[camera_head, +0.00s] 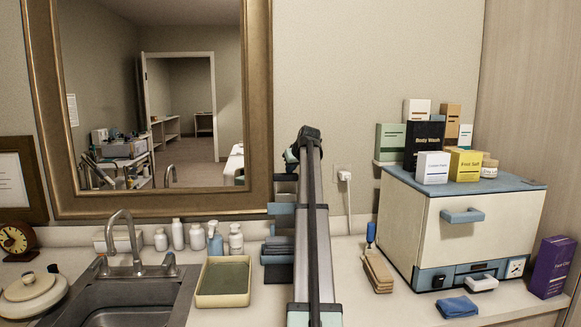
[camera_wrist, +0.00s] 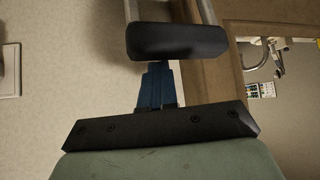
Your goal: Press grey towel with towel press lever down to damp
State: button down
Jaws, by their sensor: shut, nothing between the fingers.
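The towel press (camera_head: 281,209) stands on the counter, with blue-grey plates. Its upper part shows beside long grey bars that rise through the middle of the head view and hide much of it. A grey layered stack (camera_head: 278,246) low in the press looks like the grey towel, though I cannot be sure. In the wrist view the lever's black handle (camera_wrist: 177,41) sits on two metal rods. My gripper (camera_wrist: 157,68) is shut and empty, its blue fingertips close to the handle. The handle hides the very tips, so I cannot tell whether they touch. The lever looks raised.
A sink (camera_head: 130,316) and a tray (camera_head: 223,300) are at the left. A towel cabinet (camera_head: 420,226) with boxes on top stands at the right. A folded blue cloth (camera_head: 457,307) lies before it. A framed mirror (camera_head: 258,130) hangs behind.

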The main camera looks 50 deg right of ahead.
aim_at(289, 174)
jog(key=shift+s+a+f, duration=0.25)
jog(key=shift+s+a, duration=0.8)
jog(key=shift+a, duration=0.15)
jog(key=shift+s+a+f, duration=0.2)
jog(key=shift+s+a, duration=0.4)
jog(key=shift+a, duration=0.1)
jog(key=shift+s+a+f, duration=0.2)
jog(key=shift+s+a, duration=0.35)
jog(key=shift+a, duration=0.1)
jog(key=s+a+f, duration=0.5)
jog(key=a+f, duration=0.1)
jog(key=f, duration=0.3)
jog(key=s+a+f, duration=0.5)
jog(key=a+f, duration=0.1)
jog(key=f, duration=0.3)
dwell(2.5)
jog(key=shift+s+d, duration=0.1)
jog(key=shift+r, duration=0.9)
